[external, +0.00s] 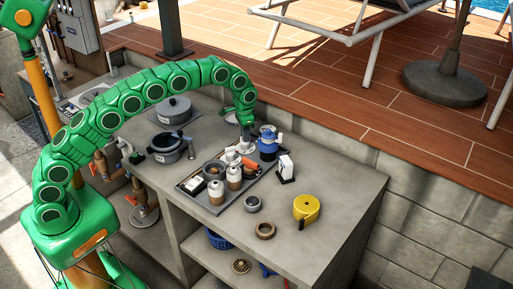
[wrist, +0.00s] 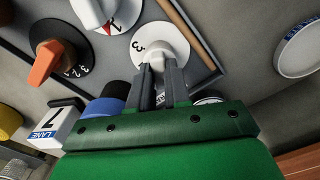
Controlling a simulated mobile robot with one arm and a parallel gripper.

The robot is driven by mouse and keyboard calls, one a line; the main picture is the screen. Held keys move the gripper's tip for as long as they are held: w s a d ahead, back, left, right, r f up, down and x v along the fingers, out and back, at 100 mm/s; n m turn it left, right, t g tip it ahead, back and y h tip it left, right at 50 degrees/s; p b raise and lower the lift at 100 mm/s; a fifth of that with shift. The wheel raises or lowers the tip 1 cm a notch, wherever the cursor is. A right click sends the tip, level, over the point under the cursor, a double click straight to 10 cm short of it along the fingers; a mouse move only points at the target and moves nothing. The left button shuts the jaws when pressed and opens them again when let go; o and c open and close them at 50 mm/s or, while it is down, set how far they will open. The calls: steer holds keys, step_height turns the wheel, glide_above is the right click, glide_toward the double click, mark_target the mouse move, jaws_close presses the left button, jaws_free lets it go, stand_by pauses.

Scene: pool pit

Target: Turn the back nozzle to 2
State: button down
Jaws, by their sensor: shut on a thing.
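The back nozzle (wrist: 165,42) is a white knob on a round white dial (wrist: 142,62) in the wrist view. A 3 shows on the dial's left side; its other numbers are hidden by the knob and fingers. My gripper (wrist: 163,76) is shut on this nozzle, one finger on each side. An orange nozzle (wrist: 45,62) on a numbered dial and a white nozzle with a red pointer (wrist: 92,12) stand nearby.
A blue-topped container (external: 268,146) stands close beside my gripper. A white lane block (external: 286,165), a yellow tape roll (external: 306,208) and a brown ring (external: 265,230) lie nearer the front. Grey pots (external: 174,108) stand to the left.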

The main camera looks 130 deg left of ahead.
steer(key=m, duration=0.5)
steer(key=shift+f+m, duration=0.1)
steer(key=shift+m, duration=0.3)
steer(key=m, duration=0.5)
steer(key=shift+m, duration=0.4)
steer(key=c, duration=1.1)
jaws_free()
steer(key=shift+r, duration=0.2)
